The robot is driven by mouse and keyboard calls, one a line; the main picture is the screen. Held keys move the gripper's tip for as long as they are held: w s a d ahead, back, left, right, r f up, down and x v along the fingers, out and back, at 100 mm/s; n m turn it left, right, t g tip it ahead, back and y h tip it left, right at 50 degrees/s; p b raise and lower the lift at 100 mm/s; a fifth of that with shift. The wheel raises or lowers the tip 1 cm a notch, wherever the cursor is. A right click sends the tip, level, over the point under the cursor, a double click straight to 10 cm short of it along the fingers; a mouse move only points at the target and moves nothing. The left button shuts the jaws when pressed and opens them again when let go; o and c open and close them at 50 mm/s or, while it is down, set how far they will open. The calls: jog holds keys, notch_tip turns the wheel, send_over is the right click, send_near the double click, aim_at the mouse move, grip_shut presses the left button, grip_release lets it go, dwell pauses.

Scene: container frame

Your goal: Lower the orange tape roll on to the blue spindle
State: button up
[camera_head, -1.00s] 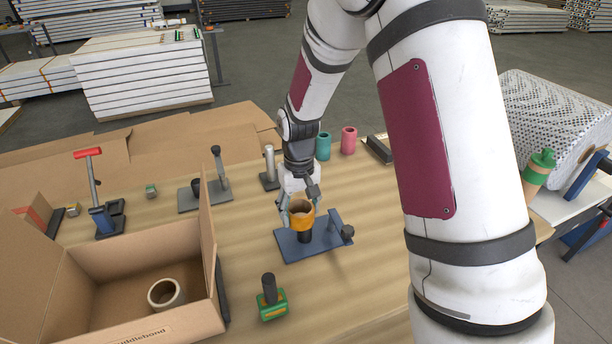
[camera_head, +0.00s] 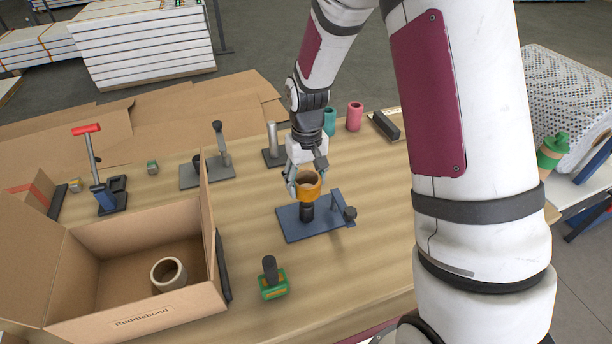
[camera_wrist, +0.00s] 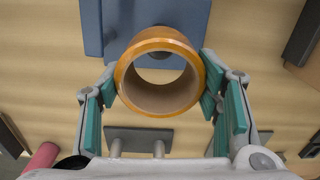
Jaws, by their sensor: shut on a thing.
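The orange tape roll (camera_head: 309,194) is held between the fingers of my gripper (camera_head: 307,186), its hole facing up. In the wrist view the roll (camera_wrist: 124,85) sits between the green finger pads, and my gripper (camera_wrist: 160,92) is shut on it from both sides. The blue spindle (camera_head: 291,225) lies on the table below, a flat blue base with a black post (camera_head: 307,213) and a side arm. The post's lower part shows just under the roll; its top is hidden by the roll. In the wrist view the blue base (camera_wrist: 190,15) shows beyond the roll.
A cardboard box (camera_head: 110,270) with a pale roll (camera_head: 168,274) inside stands at left. A green block with a black handle (camera_head: 272,285) is in front. A grey stand (camera_head: 207,172) and teal (camera_head: 330,121) and pink (camera_head: 354,117) cylinders are behind. Table right of the spindle is clear.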

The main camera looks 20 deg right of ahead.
aim_at(306, 204)
jog(key=shift+f+b, duration=1.5)
jog(key=shift+f, duration=3.1)
jog(key=o, duration=1.2)
jog(key=shift+o, duration=0.2)
notch_tip(306, 204, up, 12)
jog(key=shift+f, duration=0.1)
